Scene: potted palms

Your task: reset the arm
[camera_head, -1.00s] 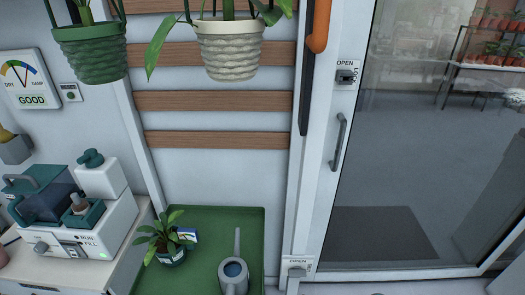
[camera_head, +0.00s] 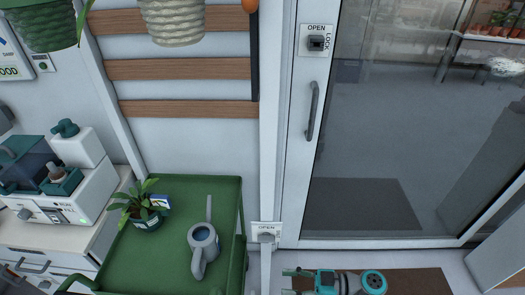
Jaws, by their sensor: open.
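My gripper (camera_head: 297,283) shows at the bottom edge of the head view, teal and grey, with its fingers pointing left. Its fingers are apart and nothing shows between them. It is to the right of the green cart, in front of the glass door (camera_head: 385,150). The rest of my arm is mostly cut off by the frame's lower edge.
A green cart (camera_head: 165,255) holds a grey watering can (camera_head: 204,245) and a small potted plant (camera_head: 143,210). A white machine (camera_head: 70,190) stands on a counter at left. Hanging pots (camera_head: 173,22) are above. A brown mat (camera_head: 415,282) lies at the door.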

